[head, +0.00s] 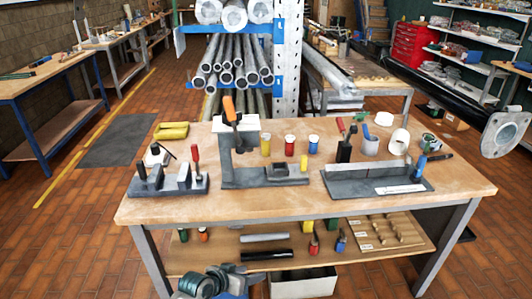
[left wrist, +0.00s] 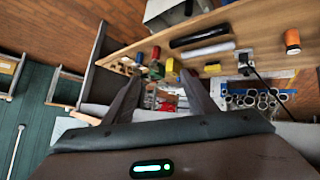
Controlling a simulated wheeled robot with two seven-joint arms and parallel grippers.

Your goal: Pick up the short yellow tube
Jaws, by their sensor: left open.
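A short yellow tube (left wrist: 212,68) lies on the lower shelf of the workbench in the left wrist view, beside a longer white tube (left wrist: 208,50) and a black tube (left wrist: 198,37). In the head view I cannot make out the short yellow tube; the tabletop seems to hide it. The white tube (head: 265,237) and black tube (head: 267,255) show there. My left gripper (head: 238,275) is low in front of the bench in the head view. Its two fingers (left wrist: 162,95) are apart in the left wrist view, with nothing held between them. My right gripper is not in view.
The workbench tabletop (head: 330,205) overhangs the shelf (head: 215,257). Several coloured bottles and a yellow container (head: 307,225) stand on the shelf near a peg board (head: 385,232). A pale bin (head: 303,283) stands below. A dark flanged pole (head: 505,132) juts in at right.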

